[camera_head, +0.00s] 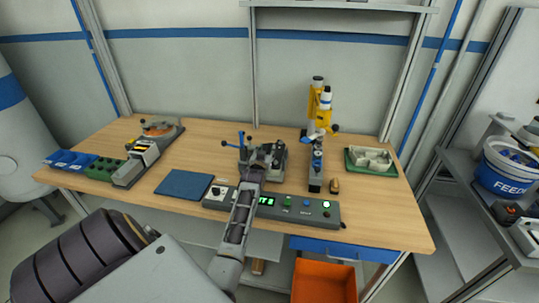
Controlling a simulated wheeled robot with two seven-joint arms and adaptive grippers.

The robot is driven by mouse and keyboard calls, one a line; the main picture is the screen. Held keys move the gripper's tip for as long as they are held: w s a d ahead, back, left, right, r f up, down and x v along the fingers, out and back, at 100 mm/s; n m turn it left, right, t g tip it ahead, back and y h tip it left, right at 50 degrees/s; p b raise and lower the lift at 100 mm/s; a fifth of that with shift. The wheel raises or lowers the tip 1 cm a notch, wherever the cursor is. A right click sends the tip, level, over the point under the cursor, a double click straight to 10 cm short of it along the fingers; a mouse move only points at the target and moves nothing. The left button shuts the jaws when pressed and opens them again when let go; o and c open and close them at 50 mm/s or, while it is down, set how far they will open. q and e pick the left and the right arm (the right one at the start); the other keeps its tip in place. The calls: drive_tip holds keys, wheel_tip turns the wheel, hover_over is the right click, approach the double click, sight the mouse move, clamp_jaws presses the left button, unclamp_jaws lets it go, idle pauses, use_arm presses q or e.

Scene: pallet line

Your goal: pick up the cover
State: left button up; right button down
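My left arm reaches in from the bottom left over the workbench. My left gripper (263,157) is at the middle of the bench, over or at a grey fixture with a blue-handled clamp (242,142). The gripper is small and dark against the fixture, so its fingers and anything between them cannot be made out. No part is clearly recognizable as the cover. A pale grey hollow part (371,157) lies in a green tray (395,172) at the right of the bench, well apart from the gripper. My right gripper is not in view.
A grey control panel (325,213) lies along the front. A blue mat (184,184), green block (103,168) and blue bins (68,159) are on the left. A yellow-and-white upright device (318,105) stands behind. An orange bin (324,281) is below the front edge.

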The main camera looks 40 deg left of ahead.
use_arm(q)
drive_tip(key=shift+w+a+f, duration=0.1)
drive_tip(key=shift+w+a, duration=0.25)
drive_tip(key=shift+w, duration=0.25)
drive_tip(key=shift+c, duration=0.4)
clamp_jaws()
